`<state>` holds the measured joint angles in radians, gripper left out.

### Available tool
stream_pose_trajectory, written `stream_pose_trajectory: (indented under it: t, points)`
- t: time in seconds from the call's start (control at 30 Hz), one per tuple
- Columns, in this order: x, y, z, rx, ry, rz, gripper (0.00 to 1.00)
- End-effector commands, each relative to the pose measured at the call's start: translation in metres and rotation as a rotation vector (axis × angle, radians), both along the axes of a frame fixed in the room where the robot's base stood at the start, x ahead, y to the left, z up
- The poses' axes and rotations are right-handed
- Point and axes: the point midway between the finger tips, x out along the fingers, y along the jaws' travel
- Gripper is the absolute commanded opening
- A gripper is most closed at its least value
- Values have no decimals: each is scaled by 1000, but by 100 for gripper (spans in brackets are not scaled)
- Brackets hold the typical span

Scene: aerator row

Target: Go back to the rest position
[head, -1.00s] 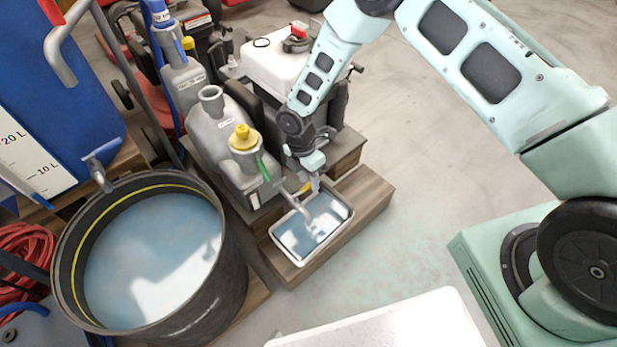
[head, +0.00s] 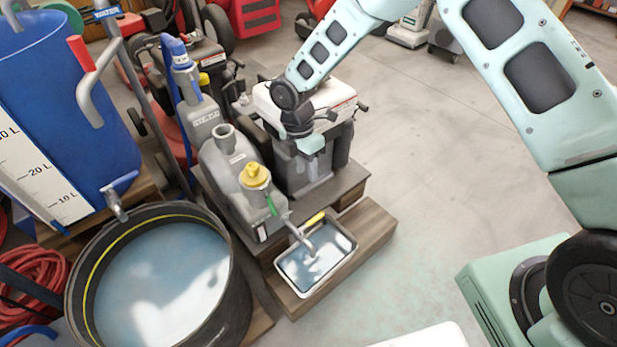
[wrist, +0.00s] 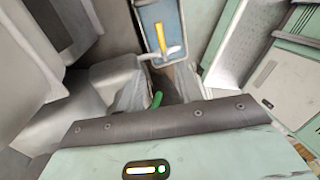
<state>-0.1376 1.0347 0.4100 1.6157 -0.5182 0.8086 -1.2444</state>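My gripper (head: 313,172) hangs in front of the grey machine with the white top, above and behind the shallow tray. In the wrist view its two fingers (wrist: 160,92) stand apart with nothing held between them. The white-rimmed tray (head: 282,268) holds bluish liquid and sits on a wooden step. A yellow-handled piece (head: 315,219) rests at the tray's back edge; it also shows in the wrist view (wrist: 160,37). A green lever (head: 271,205) sits on the pipe beside the tray, below the yellow cap (head: 255,175). The fingertips are hard to make out in the head view.
A large black tub (head: 238,300) of bluish liquid stands at front left, with a blue measuring container (head: 85,125) behind it. Grey bottle-shaped vessels (head: 228,165) stand close left of my gripper. The floor (head: 430,170) to the right is open.

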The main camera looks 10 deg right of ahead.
Motion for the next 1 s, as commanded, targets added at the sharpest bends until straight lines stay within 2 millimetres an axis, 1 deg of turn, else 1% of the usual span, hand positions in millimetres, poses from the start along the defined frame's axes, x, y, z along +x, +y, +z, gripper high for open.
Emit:
stream_pose_trajectory:
  t: [0.03, 0.13, 0.57, 0.67, 0.77, 0.87, 0.9, 0.97, 1.0]
  points:
    - [1, 0, 4, 0, -1, 0, 36]
    - [1, 0, 7, 0, 0, 0, 36]
    - [1, 0, 7, 0, 0, 0, 36]
    - [0, 2, 11, 0, -2, -7, 36]
    - [-7, 7, 27, -2, -14, -45, 36]
    - [-25, 15, 58, -5, -33, -136, 36]
    - [-36, 19, 74, -7, -43, -185, 36]
    - [-54, 24, 98, -12, -59, -271, 36]
    - [-67, 26, 113, -14, -69, -331, 36]
